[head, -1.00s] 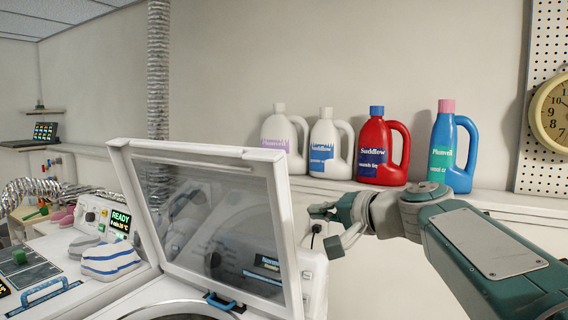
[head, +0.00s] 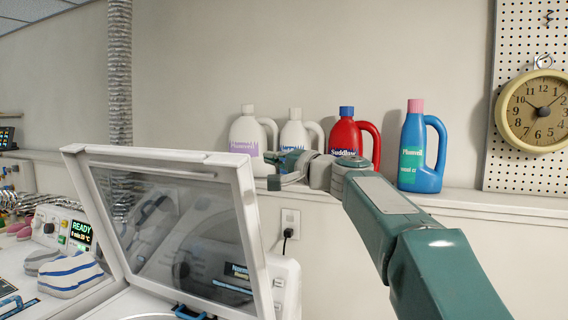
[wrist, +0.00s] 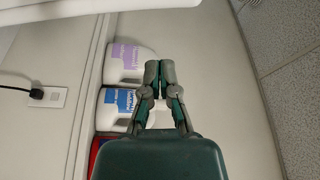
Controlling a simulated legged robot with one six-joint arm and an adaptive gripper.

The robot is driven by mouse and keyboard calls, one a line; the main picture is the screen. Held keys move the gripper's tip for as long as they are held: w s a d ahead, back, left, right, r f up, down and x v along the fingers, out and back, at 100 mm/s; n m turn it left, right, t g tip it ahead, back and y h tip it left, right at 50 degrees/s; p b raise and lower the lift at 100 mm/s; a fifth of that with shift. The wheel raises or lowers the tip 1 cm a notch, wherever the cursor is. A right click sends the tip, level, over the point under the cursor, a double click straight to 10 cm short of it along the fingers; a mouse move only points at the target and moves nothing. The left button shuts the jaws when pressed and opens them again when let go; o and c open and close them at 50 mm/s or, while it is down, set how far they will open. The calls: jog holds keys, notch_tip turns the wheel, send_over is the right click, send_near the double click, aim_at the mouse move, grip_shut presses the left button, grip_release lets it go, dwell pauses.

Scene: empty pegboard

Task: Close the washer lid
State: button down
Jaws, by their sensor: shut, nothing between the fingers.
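The washer lid (head: 172,222) stands raised, a white frame around a clear pane, hinged on the white washer (head: 286,284). A blue latch or handle piece (head: 190,312) shows at the washer opening below the lid. My gripper (head: 272,172) is behind and to the right of the lid's upper right corner, in front of the bottles and apart from the lid. In the wrist view my gripper (wrist: 153,68) is shut, with its fingertips together and nothing between them. A white edge, perhaps the lid, crosses the top left of the wrist view.
Two white bottles (head: 247,142), a red bottle (head: 343,136) and a blue bottle (head: 413,150) stand on the wall ledge. A wall outlet with a plug (head: 289,226) is below. A striped cloth item (head: 70,274) lies left of the lid. A clock (head: 535,110) hangs at right.

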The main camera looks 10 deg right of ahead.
jog(key=s+a, duration=0.1)
jog(key=s+a+f, duration=0.1)
jog(key=a, duration=0.1)
jog(key=shift+a, duration=0.2)
dwell(0.3)
jog(key=shift+d, duration=0.1)
